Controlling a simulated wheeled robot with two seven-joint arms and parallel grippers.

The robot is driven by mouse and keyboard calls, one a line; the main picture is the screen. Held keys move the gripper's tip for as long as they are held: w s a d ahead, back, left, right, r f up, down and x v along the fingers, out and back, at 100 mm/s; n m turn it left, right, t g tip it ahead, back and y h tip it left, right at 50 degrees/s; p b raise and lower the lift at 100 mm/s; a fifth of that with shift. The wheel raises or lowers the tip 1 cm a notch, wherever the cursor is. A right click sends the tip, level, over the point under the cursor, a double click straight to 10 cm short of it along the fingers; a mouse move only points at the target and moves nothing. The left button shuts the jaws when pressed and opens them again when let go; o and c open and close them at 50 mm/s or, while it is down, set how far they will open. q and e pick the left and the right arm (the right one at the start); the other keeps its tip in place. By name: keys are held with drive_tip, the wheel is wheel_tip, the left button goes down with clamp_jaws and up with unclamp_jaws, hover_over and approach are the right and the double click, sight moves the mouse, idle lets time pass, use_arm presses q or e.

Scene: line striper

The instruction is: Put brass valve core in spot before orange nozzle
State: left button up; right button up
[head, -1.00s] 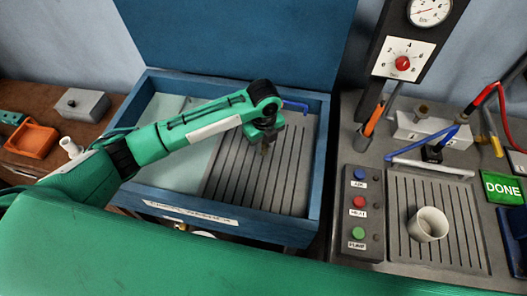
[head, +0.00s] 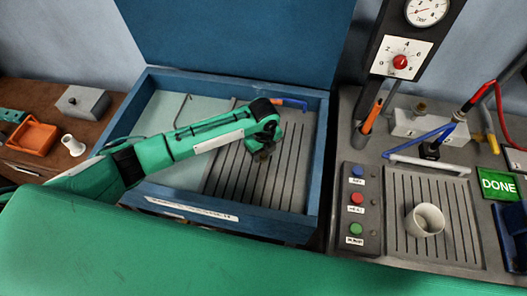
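My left gripper (head: 262,156) points down over the grey slatted right part of the blue open case (head: 322,150). It is small and dark against the slats, so I cannot tell whether its fingers are open or hold anything. A brass-coloured piece (head: 420,107) stands on the pale grey block (head: 402,125) on the right bench; I cannot tell whether it is the valve core. An orange nozzle-like tool (head: 374,116) leans upright in a holder left of that block. No other brass piece shows clearly. My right gripper is not in view.
A white cup (head: 428,218) sits on the slatted tray (head: 397,190) at right, beside a button panel (head: 357,208). A blue-handled hook (head: 292,103) lies at the case's back. The case walls stand up around the gripper.

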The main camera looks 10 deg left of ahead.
use_arm(q)
drive_tip(key=shift+o, duration=0.7)
drive_tip(key=shift+r, duration=0.1)
wheel_tip(320, 180, up, 11)
drive_tip(key=shift+b, duration=1.2)
drive_tip(key=shift+r, duration=0.6)
